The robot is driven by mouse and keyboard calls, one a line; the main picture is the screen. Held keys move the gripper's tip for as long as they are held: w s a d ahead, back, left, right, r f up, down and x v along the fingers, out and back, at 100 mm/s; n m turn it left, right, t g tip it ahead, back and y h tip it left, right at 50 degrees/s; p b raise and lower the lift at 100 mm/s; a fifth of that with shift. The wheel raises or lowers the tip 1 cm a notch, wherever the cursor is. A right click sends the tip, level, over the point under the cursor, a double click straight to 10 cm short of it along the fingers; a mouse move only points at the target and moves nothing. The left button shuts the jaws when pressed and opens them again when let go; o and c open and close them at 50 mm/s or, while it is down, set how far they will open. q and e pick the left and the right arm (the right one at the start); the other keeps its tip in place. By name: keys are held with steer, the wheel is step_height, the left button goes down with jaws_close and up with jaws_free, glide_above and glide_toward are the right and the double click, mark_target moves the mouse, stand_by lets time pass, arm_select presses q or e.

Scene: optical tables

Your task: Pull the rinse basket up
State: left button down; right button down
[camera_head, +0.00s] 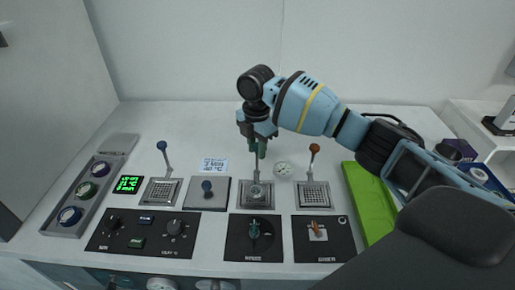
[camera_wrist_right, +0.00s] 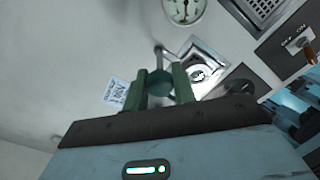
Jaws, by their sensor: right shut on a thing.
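The rinse basket (camera_head: 257,197) sits at the middle well of the counter, with a thin upright handle rod rising behind it. It also shows in the wrist view (camera_wrist_right: 203,66), with a shiny round metal part in it. My right gripper (camera_head: 258,148) is at the top of that rod. In the wrist view its green fingers are shut on the dark green handle knob (camera_wrist_right: 160,84), one on each side. In the head view the gripper mostly hides the knob. My left gripper is in neither view.
A blue-knobbed basket (camera_head: 160,191) stands left and an orange-knobbed basket (camera_head: 313,196) right. A metal lid (camera_head: 218,201) with a blue knob lies between the left and middle wells. A round gauge (camera_head: 283,168), control panels (camera_head: 253,238) and a green tray (camera_head: 366,202) are nearby.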

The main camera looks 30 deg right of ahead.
steer(key=c, duration=1.3)
jaws_free()
steer(key=shift+w+r, duration=0.1)
steer(key=shift+r, duration=0.3)
steer(key=shift+o, duration=0.8)
steer(key=shift+f, duration=0.15)
steer(key=shift+r, duration=3.95)
steer(key=shift+f, duration=0.15)
